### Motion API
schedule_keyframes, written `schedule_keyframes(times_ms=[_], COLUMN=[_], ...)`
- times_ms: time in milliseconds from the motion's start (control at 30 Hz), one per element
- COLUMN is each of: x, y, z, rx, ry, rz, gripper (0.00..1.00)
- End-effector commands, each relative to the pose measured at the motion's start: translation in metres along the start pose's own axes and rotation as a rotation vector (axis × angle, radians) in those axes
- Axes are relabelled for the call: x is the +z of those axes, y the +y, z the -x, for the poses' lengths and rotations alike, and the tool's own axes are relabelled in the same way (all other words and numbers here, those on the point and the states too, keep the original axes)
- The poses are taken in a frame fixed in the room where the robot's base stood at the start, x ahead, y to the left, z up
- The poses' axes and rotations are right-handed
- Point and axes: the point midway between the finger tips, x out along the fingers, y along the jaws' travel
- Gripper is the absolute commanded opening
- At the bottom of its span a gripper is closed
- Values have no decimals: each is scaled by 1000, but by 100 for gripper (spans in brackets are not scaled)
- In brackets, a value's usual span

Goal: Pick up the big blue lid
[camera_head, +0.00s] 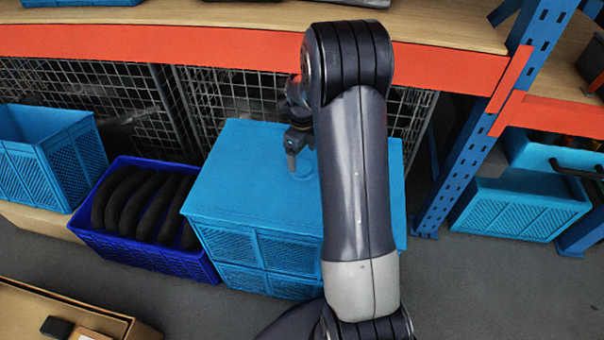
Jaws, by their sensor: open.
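The big blue lid (240,180) looks like a flat light-blue cover lying on a stack of light-blue crates (262,250) in the middle of the view. My gripper (291,163) points down over the lid's back part, close to a faint round mark on its surface. The jaws are small here and partly hidden by my arm. The gripper is open, and no object shows in it. I cannot tell whether the fingertips touch the lid. My arm hides much of the lid's right side.
A dark-blue crate (150,250) with several black curved pieces stands directly left of the stack. A light-blue crate (50,160) is farther left. An orange shelf beam (150,45) and wire mesh run behind. A blue rack post (470,150) stands right. Grey floor is free at lower right.

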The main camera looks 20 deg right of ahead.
Motion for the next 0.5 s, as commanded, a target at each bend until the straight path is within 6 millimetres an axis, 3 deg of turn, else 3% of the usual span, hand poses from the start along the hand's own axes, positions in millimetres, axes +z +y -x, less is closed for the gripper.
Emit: schedule_keyframes(times_ms=[300, 500], x=[3, 3], y=[-1, -1], z=[-45, -48], rx=[1, -1], ry=[1, -1], rz=[1, 2], gripper=[81, 81])
